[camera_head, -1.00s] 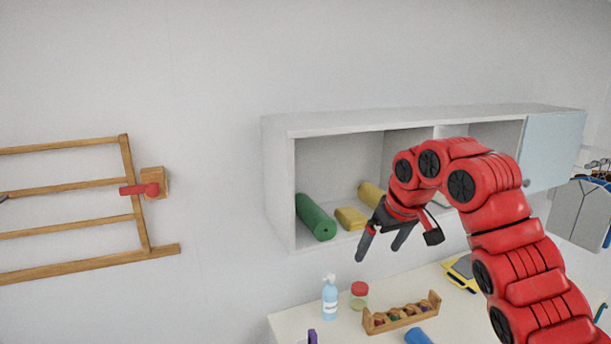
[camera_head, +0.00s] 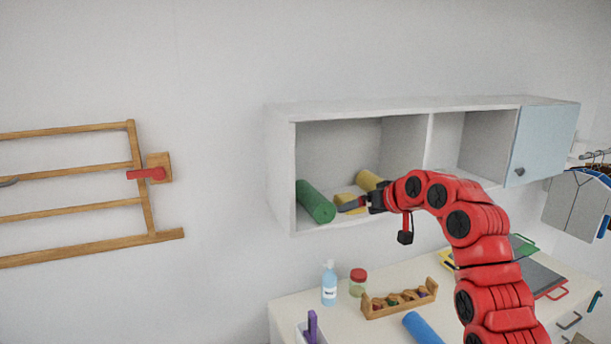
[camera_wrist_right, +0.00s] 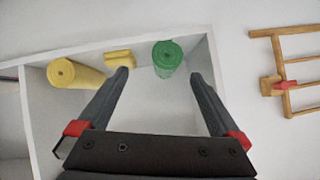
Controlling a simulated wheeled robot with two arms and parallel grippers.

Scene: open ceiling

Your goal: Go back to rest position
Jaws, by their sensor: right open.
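My right gripper (camera_head: 352,206) is raised in front of the left compartment of the white wall cabinet (camera_head: 281,190). In the right wrist view my right gripper (camera_wrist_right: 160,80) has its two dark fingers wide apart with nothing between them. A green roll (camera_head: 316,202) lies in that compartment, just left of the fingertips in the head view. A yellow block (camera_head: 344,198) and a yellow roll (camera_head: 369,181) lie beside it, partly hidden behind the gripper. In the right wrist view the green roll (camera_wrist_right: 167,58) is beyond the fingers. My left gripper is out of view.
A white table (camera_head: 290,305) below holds a blue bottle (camera_head: 329,286), a jar with a red lid (camera_head: 358,284), a wooden rack (camera_head: 390,308) and a blue roll (camera_head: 422,328). A wooden wall frame (camera_head: 70,258) hangs left. The cabinet's blue door (camera_head: 545,145) is at right.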

